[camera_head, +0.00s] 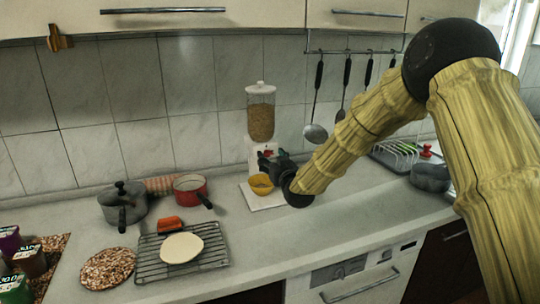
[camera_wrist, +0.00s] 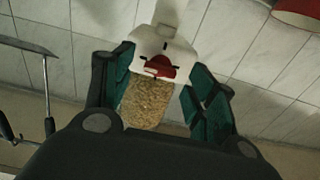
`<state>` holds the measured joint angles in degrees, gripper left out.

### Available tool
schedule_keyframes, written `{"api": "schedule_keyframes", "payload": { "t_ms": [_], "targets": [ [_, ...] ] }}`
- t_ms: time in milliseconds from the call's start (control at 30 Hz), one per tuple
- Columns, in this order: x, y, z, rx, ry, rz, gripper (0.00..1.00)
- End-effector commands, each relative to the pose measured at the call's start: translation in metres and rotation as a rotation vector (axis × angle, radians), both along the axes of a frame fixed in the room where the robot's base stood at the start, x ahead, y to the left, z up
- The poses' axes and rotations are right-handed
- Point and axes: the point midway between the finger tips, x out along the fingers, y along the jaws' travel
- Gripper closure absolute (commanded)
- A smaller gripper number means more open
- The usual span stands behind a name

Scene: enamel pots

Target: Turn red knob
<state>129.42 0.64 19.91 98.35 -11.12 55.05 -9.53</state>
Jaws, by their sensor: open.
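The red knob (camera_head: 268,153) is on the front of a white cereal dispenser (camera_head: 253,150) with a clear, grain-filled container (camera_head: 261,121). In the wrist view, which looks upside down, the red knob (camera_wrist: 160,68) shows between my gripper's (camera_wrist: 158,82) green-padded fingers. My gripper (camera_head: 271,162) is open in front of the dispenser, with nothing held. The fingers stand on either side of the knob; I cannot tell whether they touch it. My gripper partly hides the dispenser's lower body in the head view.
A yellow bowl (camera_head: 261,185) sits on the dispenser's white base (camera_head: 263,203), just below my gripper. A red pan (camera_head: 190,187), grey pot (camera_head: 123,206) and wire rack (camera_head: 150,264) are to the left. Utensils, including a ladle (camera_head: 316,132), hang behind my arm. The counter's front right is clear.

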Motion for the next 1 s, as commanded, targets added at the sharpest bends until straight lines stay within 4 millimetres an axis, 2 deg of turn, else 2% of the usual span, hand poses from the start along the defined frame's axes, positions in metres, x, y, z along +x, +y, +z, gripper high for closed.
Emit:
{"api": "schedule_keyframes", "payload": {
  "t_ms": [200, 533, 567, 800, 1000],
  "targets": [
    [0.015, 0.006, 0.0, 0.001, 0.0, 0.0, 0.43],
    [0.017, 0.007, 0.0, 0.001, 0.0, 0.0, 0.43],
    [0.017, 0.007, 0.0, 0.001, 0.0, 0.0, 0.46],
    [0.017, 0.007, 0.0, 0.001, 0.0, 0.0, 0.89],
    [0.017, 0.007, -0.001, 0.008, 0.003, -0.001, 0.89]
  ]
}}
